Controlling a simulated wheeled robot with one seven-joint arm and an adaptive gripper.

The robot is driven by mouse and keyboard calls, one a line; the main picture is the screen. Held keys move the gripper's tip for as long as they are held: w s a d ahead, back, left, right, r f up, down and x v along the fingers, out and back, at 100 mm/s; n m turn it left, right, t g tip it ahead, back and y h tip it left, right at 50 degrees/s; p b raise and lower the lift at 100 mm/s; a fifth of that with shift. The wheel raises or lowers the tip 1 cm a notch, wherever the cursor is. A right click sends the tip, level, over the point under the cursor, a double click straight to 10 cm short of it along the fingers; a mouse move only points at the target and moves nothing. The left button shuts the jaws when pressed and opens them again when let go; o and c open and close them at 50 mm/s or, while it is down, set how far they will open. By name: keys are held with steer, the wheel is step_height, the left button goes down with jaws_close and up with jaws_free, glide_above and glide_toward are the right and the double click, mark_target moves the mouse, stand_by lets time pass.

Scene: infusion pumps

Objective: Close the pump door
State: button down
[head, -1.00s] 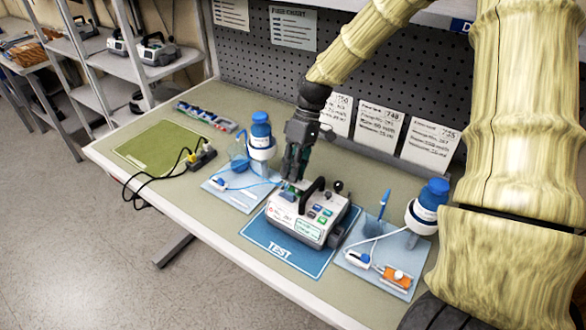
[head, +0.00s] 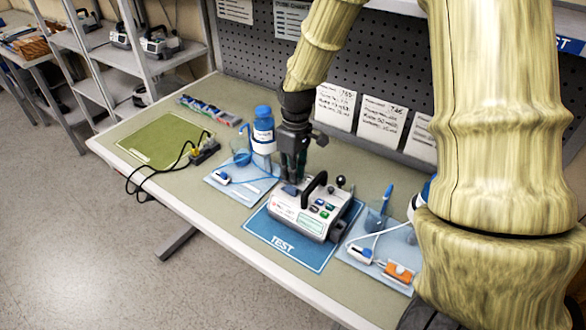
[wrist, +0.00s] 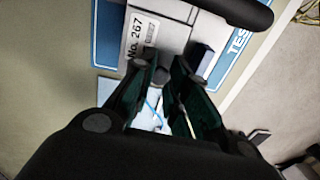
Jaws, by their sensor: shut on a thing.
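The infusion pump (head: 312,215) is a white box with a black carry handle and coloured buttons, standing on the blue TEST mat (head: 285,243). My gripper (head: 291,180) points down at the pump's left end. In the wrist view my gripper (wrist: 166,75) has its fingertips close together beside the pump's label No. 267 (wrist: 140,38). A small dark blue part (head: 289,190), seemingly the pump door, shows at the fingertips; a dark blue piece (wrist: 203,60) also shows beside the right finger. The fingers hide most of what they grip, and the door's angle is unclear.
A blue-capped bottle (head: 263,130) stands on a light mat left of the pump. Another light mat right of it holds a blue syringe (head: 386,198) and an orange item (head: 398,272). A power strip with black cables (head: 203,152) lies farther left. The green mat (head: 160,142) is bare.

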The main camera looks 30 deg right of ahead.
steer(key=shift+s+a+f+h, duration=0.15)
steer(key=shift+a+f+h, duration=0.1)
steer(key=shift+h, duration=0.35)
steer(key=c, duration=1.3)
jaws_free()
steer(key=shift+d, duration=0.1)
steer(key=shift+r+y, duration=0.15)
steer(key=shift+y, duration=0.15)
steer(key=shift+d+r+y, duration=0.2)
steer(key=shift+d+y, duration=0.05)
steer(key=shift+y, duration=0.25)
steer(key=shift+w+d+r+y, duration=0.1)
steer(key=shift+w+y, duration=0.1)
steer(key=shift+y, duration=0.1)
